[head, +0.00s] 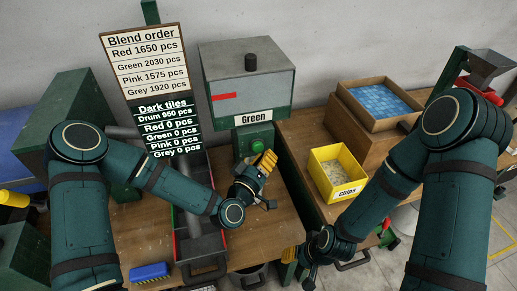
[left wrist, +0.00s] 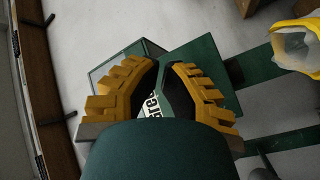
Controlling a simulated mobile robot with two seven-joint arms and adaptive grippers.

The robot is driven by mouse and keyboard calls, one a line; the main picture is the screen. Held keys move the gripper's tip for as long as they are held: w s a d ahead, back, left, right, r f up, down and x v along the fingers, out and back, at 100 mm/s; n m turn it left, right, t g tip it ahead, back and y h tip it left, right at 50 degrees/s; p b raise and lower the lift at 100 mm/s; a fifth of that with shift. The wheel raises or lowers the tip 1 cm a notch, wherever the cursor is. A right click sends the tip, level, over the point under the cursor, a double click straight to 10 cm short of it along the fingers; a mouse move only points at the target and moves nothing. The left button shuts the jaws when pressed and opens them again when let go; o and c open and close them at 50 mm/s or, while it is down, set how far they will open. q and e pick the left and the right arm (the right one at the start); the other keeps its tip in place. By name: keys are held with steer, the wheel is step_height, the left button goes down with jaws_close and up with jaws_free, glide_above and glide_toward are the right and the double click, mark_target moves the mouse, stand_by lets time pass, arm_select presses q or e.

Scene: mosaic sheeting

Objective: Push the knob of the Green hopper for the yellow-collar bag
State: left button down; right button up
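The Green hopper (head: 247,75) is a grey box with a black top handle, a red bar and a "Green" label, against the wall. Its round green knob (head: 258,143) sits on a green box below the label. My left gripper (head: 264,161), with yellow ridged fingers, is just below and in front of the knob; contact cannot be told. In the left wrist view a narrow gap shows between its fingertips (left wrist: 165,66), with nothing held. A yellow collar with a translucent bag (left wrist: 297,45) shows there at upper right. My right gripper (head: 292,254) is low, partly hidden by its arm.
A yellow chips bin (head: 331,181) and a wooden tray of blue tiles (head: 379,103) stand on the right bench. A blend order board (head: 145,62) stands left of the hopper. A blue block (head: 151,272) lies on the front left bench.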

arm_select(q)
steer(key=shift+w+a, duration=0.1)
steer(key=shift+w, duration=0.15)
stand_by(1.3)
steer(key=shift+w+a, duration=0.1)
steer(key=shift+w, duration=0.25)
steer(key=shift+w+a+b, duration=0.3)
steer(key=shift+w+b, duration=0.15)
steer(key=shift+w, duration=0.45)
stand_by(1.1)
steer(key=shift+s, duration=0.15)
steer(key=shift+s+d, duration=0.25)
steer(key=shift+s, duration=0.35)
steer(key=shift+s+d, duration=0.2)
steer(key=shift+s, duration=0.35)
steer(key=shift+s+d+b, duration=0.2)
steer(key=shift+s+d, duration=0.05)
steer(key=shift+s, duration=0.55)
steer(key=shift+s+d+b, duration=0.25)
steer(key=shift+s, duration=0.55)
steer(key=shift+s+d+b, duration=0.2)
steer(key=shift+s+d, duration=0.05)
steer(key=shift+s, duration=0.55)
